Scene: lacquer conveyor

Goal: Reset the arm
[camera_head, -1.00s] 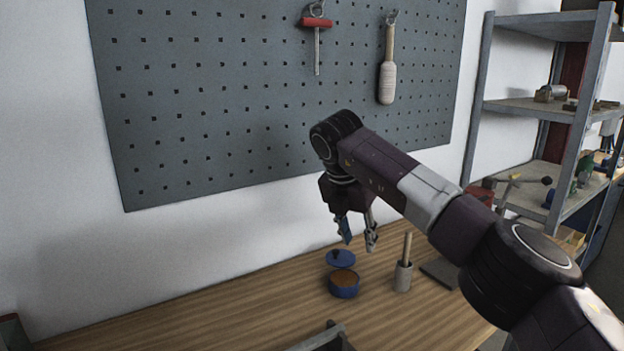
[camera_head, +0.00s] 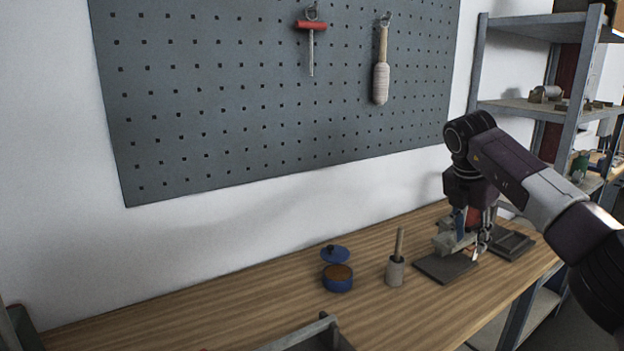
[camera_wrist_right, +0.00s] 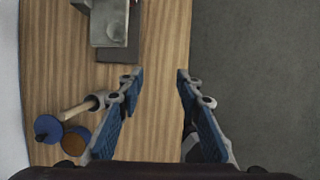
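My right arm (camera_head: 530,185) comes in from the right in the head view. My right gripper (camera_head: 470,246) points down near the right end of the wooden workbench, in front of a grey device on a dark plate. In the right wrist view the two fingers of this gripper (camera_wrist_right: 154,76) are spread apart with nothing between them. They are above the bench's edge, with dark floor to the right. My left gripper shows in neither view.
On the bench (camera_head: 220,305) stand a blue pot (camera_head: 338,279) with brown contents, its blue lid (camera_head: 334,254) behind it, and a grey cup (camera_head: 395,272) with a handle sticking up. A dark plate (camera_head: 444,267) lies further right. A pegboard (camera_head: 230,110) and shelving (camera_head: 520,104) stand behind.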

